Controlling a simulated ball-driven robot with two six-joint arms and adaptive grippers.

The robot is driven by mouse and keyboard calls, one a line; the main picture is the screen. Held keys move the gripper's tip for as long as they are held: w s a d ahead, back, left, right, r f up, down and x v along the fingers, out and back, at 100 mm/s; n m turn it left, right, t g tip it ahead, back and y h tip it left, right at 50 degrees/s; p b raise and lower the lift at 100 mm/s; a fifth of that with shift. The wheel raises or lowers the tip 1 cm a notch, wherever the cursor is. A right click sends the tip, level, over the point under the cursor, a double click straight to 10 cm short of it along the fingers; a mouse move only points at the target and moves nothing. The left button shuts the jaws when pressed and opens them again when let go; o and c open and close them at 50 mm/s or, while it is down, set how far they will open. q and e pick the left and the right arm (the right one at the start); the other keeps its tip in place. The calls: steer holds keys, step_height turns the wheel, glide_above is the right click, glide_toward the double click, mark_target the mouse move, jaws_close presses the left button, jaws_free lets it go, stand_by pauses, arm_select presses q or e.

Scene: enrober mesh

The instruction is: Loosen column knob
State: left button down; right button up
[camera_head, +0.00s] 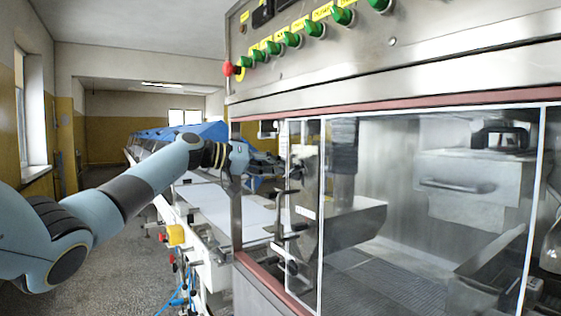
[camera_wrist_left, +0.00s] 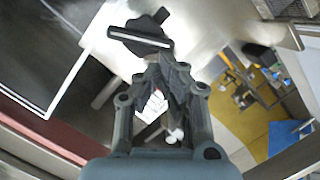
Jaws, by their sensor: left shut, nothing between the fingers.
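My left gripper (camera_head: 266,168) reaches in from the left, past the steel front post of the machine, with its fingers shut and empty. In the left wrist view its fingers (camera_wrist_left: 168,72) are together, just short of a black knob (camera_wrist_left: 140,40) with a bar-like handle. I see a narrow gap or bare contact there; I cannot tell which. In the head view several dark handles sit on an upright column (camera_head: 306,170) beside the glass, one of them a small dark handle (camera_head: 286,192). I cannot tell which handle matches the wrist view. My right gripper is not in view.
A clear window (camera_head: 400,200) with a white edge closes the machine front at right. Green knobs (camera_head: 293,40) and a red button (camera_head: 229,68) line the panel above. A pale conveyor belt (camera_head: 235,208) runs back at left. A yellow box (camera_head: 175,235) hangs at its side.

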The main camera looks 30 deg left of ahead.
arm_select(q)
steer(key=shift+f+n+b, duration=0.55)
steer(key=shift+n+b, duration=0.05)
steer(key=shift+n, duration=0.1)
steer(key=shift+a+f+n+h+b, duration=0.1)
steer(key=shift+f+n+h+b, duration=0.2)
steer(key=shift+n+h+b, duration=0.25)
steer(key=shift+f+n+b, duration=0.3)
steer(key=shift+n+b, duration=0.3)
steer(key=shift+n, duration=0.35)
steer(key=shift+f+n+t+h+b, duration=0.15)
steer(key=shift+f+n+h+b, duration=0.15)
steer(key=shift+n+b, duration=0.4)
steer(key=shift+f+n+t+h+b, duration=0.15)
steer(key=shift+f+n+h+b, duration=0.15)
steer(key=shift+n, duration=0.6)
steer(key=shift+f+b, duration=0.1)
steer(key=shift+b, duration=0.45)
stand_by(2.0)
